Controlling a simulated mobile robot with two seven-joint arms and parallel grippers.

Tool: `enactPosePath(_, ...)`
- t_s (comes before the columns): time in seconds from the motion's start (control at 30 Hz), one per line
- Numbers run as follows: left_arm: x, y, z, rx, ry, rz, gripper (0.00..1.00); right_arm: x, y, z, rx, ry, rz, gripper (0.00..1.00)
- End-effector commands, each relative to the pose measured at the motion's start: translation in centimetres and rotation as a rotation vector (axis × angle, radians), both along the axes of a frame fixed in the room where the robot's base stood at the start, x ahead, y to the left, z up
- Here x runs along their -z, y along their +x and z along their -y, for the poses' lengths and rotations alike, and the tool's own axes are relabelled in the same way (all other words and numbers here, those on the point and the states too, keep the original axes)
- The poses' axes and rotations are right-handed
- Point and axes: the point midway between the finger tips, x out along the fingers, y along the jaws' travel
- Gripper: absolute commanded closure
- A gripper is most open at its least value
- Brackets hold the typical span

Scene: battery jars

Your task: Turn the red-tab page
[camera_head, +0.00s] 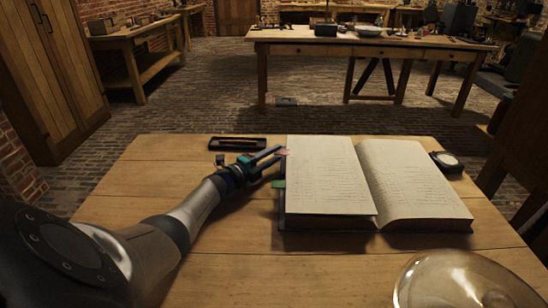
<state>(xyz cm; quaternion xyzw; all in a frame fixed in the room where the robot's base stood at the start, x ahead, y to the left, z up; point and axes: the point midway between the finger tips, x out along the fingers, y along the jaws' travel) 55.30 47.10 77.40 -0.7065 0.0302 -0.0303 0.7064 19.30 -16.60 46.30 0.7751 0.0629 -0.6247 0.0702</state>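An open book (330,175) lies on the wooden table, with two pages of handwritten-looking lines. A small pinkish-red tab (284,152) sticks out from the upper part of its left edge. A green tab (278,184) sticks out lower on the same edge. My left gripper (281,153) reaches in from the left, with its fingertips at the red tab. The fingers partly cover the tab, and I cannot tell whether they are closed on it. The left page lies flat. My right gripper is not in view.
A dark pen tray (237,144) lies behind my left gripper. A round dark-rimmed instrument (447,161) sits right of the book. A clear glass dome (465,280) stands at the front right. The table's (290,275) front middle is bare. A workbench (370,45) stands farther back.

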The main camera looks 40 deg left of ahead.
Motion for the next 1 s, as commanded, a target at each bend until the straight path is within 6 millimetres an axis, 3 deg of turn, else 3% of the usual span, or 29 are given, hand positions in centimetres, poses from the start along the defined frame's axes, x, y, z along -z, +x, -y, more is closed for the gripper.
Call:
enactPosePath(0.43, 0.00, 0.34, 0.04, 0.000, 0.000, 0.000, 0.67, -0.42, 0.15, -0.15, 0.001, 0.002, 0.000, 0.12)
enactPosePath(0.73, 0.00, 0.32, 0.03, 0.000, 0.000, 0.000, 1.00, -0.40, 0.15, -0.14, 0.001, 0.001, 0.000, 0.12)
enactPosePath(1.0, 0.00, 0.32, 0.03, 0.000, 0.000, 0.000, 1.00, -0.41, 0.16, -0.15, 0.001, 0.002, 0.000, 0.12)
